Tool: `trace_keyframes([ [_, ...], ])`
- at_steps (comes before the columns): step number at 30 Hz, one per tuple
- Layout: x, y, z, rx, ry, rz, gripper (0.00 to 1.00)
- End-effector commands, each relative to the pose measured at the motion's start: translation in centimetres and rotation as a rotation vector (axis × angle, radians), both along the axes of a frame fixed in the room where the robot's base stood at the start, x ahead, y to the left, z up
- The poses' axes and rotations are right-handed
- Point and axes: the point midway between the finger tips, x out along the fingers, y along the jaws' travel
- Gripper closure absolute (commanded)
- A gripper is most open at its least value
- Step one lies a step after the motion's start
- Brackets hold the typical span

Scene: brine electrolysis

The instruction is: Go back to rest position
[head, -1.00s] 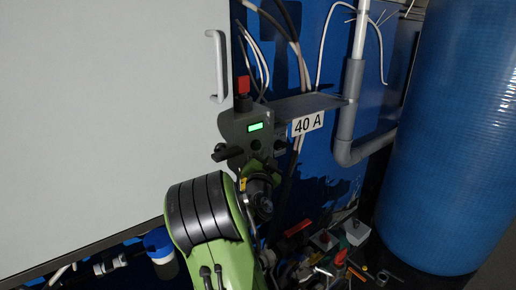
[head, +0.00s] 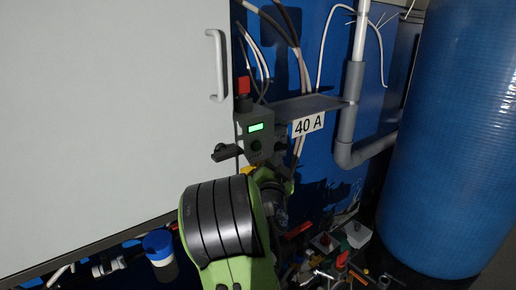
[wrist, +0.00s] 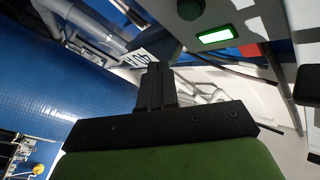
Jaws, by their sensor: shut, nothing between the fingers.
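My gripper (wrist: 155,82) shows in the wrist view with its black fingers together and nothing between them. The grey control box (head: 242,120) has a lit green display (head: 256,127), a dark round knob below it and a red button (head: 243,86) on top. In the wrist view the display (wrist: 214,35) and the green knob (wrist: 190,8) lie past the fingertips, towards the top, apart from the gripper. In the head view my green and black arm rises from the bottom middle, below the box, and the fingers cannot be made out.
A white panel with a handle (head: 217,65) fills the left. A "40 A" sign (head: 308,125) hangs below a shelf (head: 310,104). A grey pipe (head: 352,110) and a large blue tank (head: 450,140) stand right. Cluttered tools and valves lie low, around a green-buttoned box (head: 355,234).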

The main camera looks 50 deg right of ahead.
Motion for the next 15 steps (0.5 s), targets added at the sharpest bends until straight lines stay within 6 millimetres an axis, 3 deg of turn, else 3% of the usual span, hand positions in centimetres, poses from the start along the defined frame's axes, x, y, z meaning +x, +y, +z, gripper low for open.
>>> trace_keyframes([
  [11, 0.0, 0.2, -0.1, 0.016, 0.005, -0.003, 1.00],
  [14, -0.1, 1.9, -0.7, 0.125, 0.053, -0.005, 1.00],
  [15, 0.1, 3.5, -1.2, 0.193, 0.100, 0.012, 1.00],
])
